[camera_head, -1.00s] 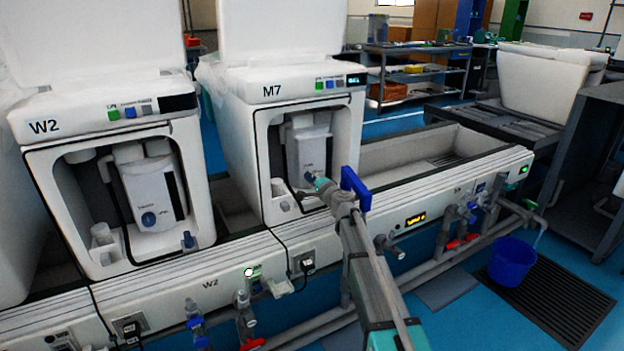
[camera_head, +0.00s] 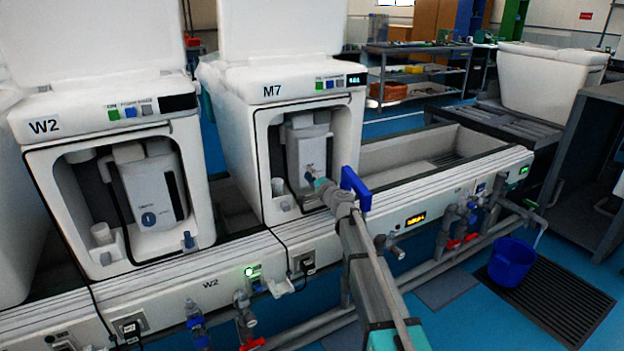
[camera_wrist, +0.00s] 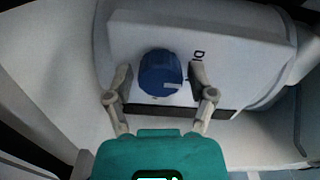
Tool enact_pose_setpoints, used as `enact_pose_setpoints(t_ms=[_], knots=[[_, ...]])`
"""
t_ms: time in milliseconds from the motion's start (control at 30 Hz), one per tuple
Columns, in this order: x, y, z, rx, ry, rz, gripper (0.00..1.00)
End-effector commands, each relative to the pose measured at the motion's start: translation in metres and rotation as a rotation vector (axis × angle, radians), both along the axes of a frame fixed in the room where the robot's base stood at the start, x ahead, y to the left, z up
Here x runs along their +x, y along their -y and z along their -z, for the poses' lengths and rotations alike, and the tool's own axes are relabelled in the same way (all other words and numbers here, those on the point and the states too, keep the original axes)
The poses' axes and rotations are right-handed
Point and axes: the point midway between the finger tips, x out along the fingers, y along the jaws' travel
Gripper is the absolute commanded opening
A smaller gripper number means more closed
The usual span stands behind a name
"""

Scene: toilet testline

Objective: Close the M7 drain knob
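The M7 machine (camera_head: 290,95) is a white unit with an open front bay. Inside it hangs a white and grey box (camera_head: 309,150) with the blue drain knob on its face. In the wrist view the round blue drain knob (camera_wrist: 160,72) sits on a pale panel, with a light mark toward its lower right. Part of a dark label shows to its right. My gripper (camera_wrist: 161,80) is open, one finger on each side of the knob, with narrow gaps that seem to remain. In the head view my gripper (camera_head: 312,178) reaches into the bay and partly hides the knob.
The similar W2 machine (camera_head: 105,122) stands to the left. A white rail with pipes and valves (camera_head: 215,283) runs along the front. To the right are an empty trough (camera_head: 400,155), a blue bucket (camera_head: 511,262) and a floor grate (camera_head: 560,300). The bay walls are close around my gripper.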

Motion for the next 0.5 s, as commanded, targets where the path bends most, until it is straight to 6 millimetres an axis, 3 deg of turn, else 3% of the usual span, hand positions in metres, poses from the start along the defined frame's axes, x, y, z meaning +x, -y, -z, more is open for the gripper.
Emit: enact_pose_setpoints(t_ms=[500], knots=[[-0.0024,0.002,-0.0001,0.002,-0.001,0.001,0.88]])
